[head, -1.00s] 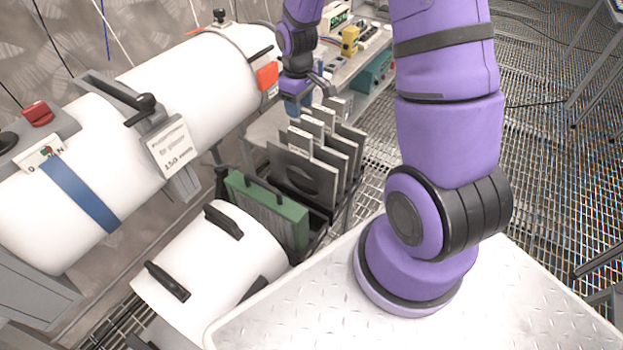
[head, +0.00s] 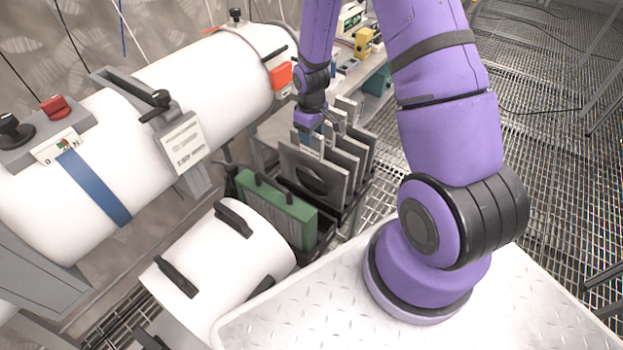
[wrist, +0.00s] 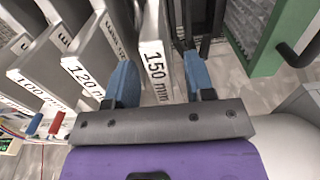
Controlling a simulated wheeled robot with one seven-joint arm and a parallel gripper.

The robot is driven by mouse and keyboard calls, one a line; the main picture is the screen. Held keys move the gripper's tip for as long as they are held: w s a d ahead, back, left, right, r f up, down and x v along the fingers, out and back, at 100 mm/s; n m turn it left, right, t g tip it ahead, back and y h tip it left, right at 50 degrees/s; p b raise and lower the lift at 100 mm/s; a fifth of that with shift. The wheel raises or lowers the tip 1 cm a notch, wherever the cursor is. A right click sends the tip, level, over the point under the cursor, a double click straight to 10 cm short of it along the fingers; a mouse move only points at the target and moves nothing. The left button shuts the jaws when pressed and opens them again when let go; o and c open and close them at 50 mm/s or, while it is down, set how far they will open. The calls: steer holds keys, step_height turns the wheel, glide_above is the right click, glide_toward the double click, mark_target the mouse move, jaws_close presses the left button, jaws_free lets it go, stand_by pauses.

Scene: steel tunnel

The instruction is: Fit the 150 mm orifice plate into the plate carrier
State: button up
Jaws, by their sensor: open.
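The 150 mm orifice plate (wrist: 156,50) stands upright in the rack, its label facing the wrist camera. My gripper (wrist: 160,82) is open, with one blue finger on each side of that plate's labelled edge; I cannot tell whether either finger touches it. In the head view my gripper (head: 310,138) is at the top of the rack, and the front grey plate with a dark round hole (head: 312,178) stands just below it. The plate carrier (head: 180,122) appears to be the grey clamp-like fitting with a black handle around the white pipe, bearing a label.
Plates marked 120 mm (wrist: 84,75) and 100 mm (wrist: 40,84) stand beside it in the rack. A green panel with black handles (head: 275,210) stands in front of the plates. A white cylinder (head: 222,265) lies nearer. A bench with instruments (head: 365,45) is behind.

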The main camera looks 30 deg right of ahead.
steer(key=shift+f, duration=1.05)
jaws_close()
stand_by(0.6)
